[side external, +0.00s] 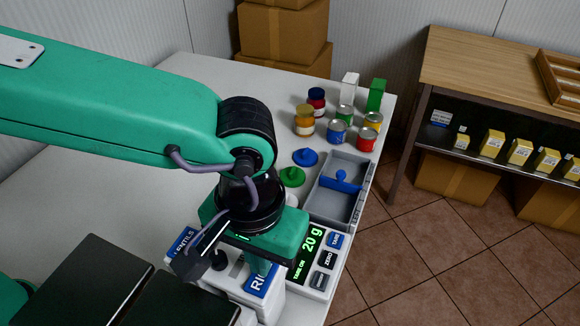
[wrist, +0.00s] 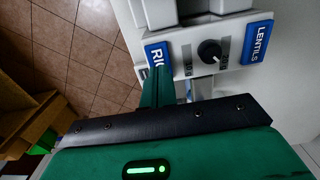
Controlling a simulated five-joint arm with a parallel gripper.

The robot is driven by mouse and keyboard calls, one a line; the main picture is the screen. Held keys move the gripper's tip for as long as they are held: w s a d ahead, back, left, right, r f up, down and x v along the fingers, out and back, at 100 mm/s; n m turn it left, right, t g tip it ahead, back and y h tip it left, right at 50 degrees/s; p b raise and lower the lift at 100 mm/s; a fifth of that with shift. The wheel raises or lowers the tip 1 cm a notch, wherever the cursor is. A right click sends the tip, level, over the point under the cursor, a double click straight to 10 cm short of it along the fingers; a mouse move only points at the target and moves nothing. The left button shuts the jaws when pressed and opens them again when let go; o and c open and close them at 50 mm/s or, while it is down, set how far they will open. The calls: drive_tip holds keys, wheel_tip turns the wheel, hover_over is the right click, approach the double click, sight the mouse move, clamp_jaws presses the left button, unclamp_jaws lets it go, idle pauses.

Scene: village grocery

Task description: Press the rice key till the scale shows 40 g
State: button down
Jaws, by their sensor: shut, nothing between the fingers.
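The blue rice key (side external: 257,284) is on the front of a white dispenser, partly covered by my gripper. In the wrist view the rice key (wrist: 154,52) shows only its first letters beside my fingers. My gripper (side external: 262,265) is shut and empty, pointing down at the key; its fingers (wrist: 165,76) overlap the key's edge in the wrist view. I cannot tell whether they touch it. The scale display (side external: 306,252) reads 20 g in green, with a smaller line that looks like "TARE OK".
A blue lentils key (side external: 182,242) and a black knob (side external: 218,260) share the dispenser's front. A grey tray (side external: 357,168), green and blue lids (side external: 292,177), and several jars and cans (side external: 338,131) stand behind.

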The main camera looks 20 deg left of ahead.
drive_tip(key=shift+f, duration=0.9)
drive_tip(key=shift+r, duration=1.15)
drive_tip(key=shift+r, duration=0.1)
idle(0.9)
wheel_tip(320, 180, up, 5)
drive_tip(key=shift+f, duration=0.1)
idle(0.6)
